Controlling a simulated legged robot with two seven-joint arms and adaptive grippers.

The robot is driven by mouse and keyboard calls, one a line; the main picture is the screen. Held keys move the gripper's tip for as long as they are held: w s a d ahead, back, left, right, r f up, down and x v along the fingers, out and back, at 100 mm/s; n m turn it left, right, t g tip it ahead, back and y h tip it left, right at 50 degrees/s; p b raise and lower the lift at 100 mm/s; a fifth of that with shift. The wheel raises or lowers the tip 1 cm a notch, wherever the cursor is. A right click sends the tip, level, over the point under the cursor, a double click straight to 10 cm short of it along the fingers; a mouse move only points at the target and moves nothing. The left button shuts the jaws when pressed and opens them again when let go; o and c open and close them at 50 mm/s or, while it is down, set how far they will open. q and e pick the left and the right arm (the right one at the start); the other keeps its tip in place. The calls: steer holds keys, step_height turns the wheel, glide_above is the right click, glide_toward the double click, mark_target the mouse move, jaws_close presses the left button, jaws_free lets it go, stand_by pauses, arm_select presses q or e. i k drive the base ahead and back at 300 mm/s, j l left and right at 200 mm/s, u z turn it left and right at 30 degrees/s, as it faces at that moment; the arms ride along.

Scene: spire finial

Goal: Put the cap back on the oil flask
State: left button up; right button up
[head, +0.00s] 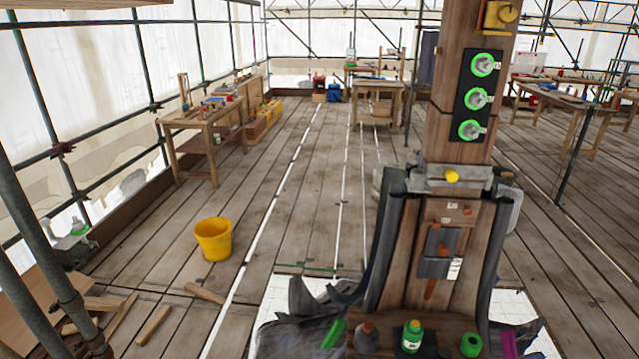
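A small green bottle with a pale label (412,337), which looks like the oil flask, stands upright on the wooden ledge at the foot of the post in the head view. Its top is yellowish-green, and I cannot tell whether that is a cap or a bare neck. A round bright green piece (471,345) sits on the ledge to its right; I cannot tell whether it is the cap. Neither of my grippers shows in this view.
A dark conical object (366,337) stands left of the bottle. A green strip (333,334) and a magenta strip (509,344) flank the ledge. The wooden post (468,80) rises behind. A yellow bucket (213,239) stands on the planks at left.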

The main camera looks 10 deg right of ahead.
mark_target(413, 335)
steer(key=z, duration=1.3)
steer(key=i+j+z, duration=0.1)
steer(key=j+z, duration=0.15)
